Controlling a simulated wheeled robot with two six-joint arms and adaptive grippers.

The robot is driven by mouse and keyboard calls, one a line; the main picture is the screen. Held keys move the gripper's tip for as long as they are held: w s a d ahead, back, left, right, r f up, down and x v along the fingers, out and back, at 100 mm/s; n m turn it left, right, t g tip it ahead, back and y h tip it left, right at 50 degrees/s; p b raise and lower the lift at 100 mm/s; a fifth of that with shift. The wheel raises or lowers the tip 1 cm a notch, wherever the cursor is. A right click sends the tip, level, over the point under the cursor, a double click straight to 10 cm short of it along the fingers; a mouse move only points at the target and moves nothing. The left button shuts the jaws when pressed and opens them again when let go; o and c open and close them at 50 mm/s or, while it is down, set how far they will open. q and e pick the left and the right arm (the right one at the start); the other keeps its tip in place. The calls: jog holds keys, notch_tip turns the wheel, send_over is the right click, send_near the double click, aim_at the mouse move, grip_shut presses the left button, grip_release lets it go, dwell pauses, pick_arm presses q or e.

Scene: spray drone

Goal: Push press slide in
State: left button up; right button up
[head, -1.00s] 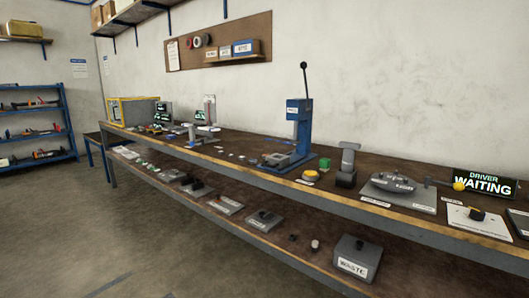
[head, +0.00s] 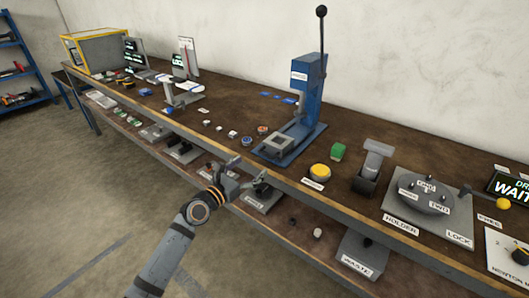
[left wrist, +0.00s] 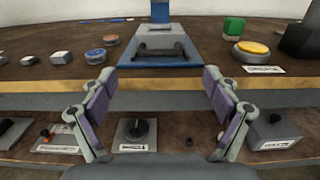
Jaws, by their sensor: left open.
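The blue arbor press (head: 302,95) stands on the bench, with a long lever and black knob rising from its top. A grey slide block (head: 279,145) with a handle sits at the front of its blue base. In the left wrist view the slide (left wrist: 160,40) is straight ahead, its dark handle bar facing me. My left gripper (head: 246,176) is in front of the bench edge, short of the press. In the left wrist view its fingers (left wrist: 160,110) are wide apart with nothing between them. My right gripper is not in view.
A yellow button (head: 320,172), a green block (head: 338,151) and the round holder (head: 425,196) stand right of the press. Small parts (head: 232,133) lie to its left. The bench's front edge (head: 290,191) and a lower shelf with a waste box (head: 363,254) lie close to my arm.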

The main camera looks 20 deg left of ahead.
aim_at(265, 154)
pick_arm(q)
jog(key=b+x, duration=0.1)
jog(key=x, duration=0.7)
jog(key=shift+w+f, duration=0.15)
jog(key=shift+w, duration=0.1)
